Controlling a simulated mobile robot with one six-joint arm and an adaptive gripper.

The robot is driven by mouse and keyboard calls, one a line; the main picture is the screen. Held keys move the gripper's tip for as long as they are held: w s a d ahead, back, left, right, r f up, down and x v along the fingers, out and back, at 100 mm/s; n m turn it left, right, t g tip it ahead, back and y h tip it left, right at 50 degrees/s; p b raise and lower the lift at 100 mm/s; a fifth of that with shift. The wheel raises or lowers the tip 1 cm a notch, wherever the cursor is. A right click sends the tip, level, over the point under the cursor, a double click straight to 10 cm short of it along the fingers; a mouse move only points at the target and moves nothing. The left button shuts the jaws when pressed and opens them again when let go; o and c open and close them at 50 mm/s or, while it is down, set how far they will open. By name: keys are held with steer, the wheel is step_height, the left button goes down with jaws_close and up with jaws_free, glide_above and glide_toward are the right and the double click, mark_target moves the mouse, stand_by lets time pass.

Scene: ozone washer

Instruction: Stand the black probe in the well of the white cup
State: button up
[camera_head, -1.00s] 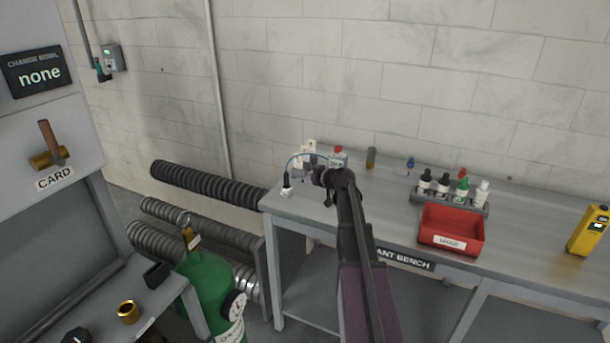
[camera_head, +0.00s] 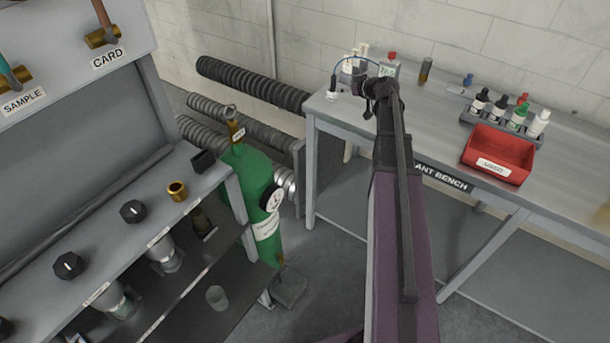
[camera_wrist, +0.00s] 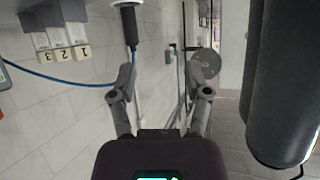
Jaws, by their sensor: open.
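The black probe (camera_head: 333,83) stands upright at the left end of the bench, its lower end at the white cup (camera_head: 331,95). In the upside-down wrist view, the probe (camera_wrist: 129,25) meets the cup's white rim (camera_wrist: 126,3) at the top edge; the well's inside is hidden. A blue cable runs from the probe's top. My gripper (camera_wrist: 162,75) is open and empty. The probe is beside the left finger in that view, not between the fingers. In the head view, my gripper (camera_head: 372,88) is just right of the probe, partly hidden by my wrist.
Numbered white blocks (camera_wrist: 62,50) and a red-capped bottle (camera_head: 389,65) stand behind my gripper. A rack of dropper bottles (camera_head: 503,118) and a red tray (camera_head: 498,155) are farther right. A green cylinder (camera_head: 250,175) and shelf unit stand at left.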

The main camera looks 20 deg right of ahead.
steer(key=s+a+f+g, duration=0.4)
steer(key=s+a, duration=0.2)
steer(key=a, duration=0.6)
steer(key=s+a+f+m+g+h, duration=0.1)
steer(key=s+a, duration=0.3)
steer(key=s, duration=0.4)
steer(key=s+a+f+m+g+h, duration=0.1)
steer(key=s+a+f+g, duration=0.2)
steer(key=s, duration=0.4)
steer(key=s+a+f+m+g+h, duration=0.1)
steer(key=s+a+f+g+h, duration=0.1)
steer(key=s+a+g, duration=0.2)
steer(key=s+a, duration=0.3)
steer(key=s, duration=0.1)
steer(key=shift+s+f, duration=0.15)
steer(key=shift+s, duration=0.2)
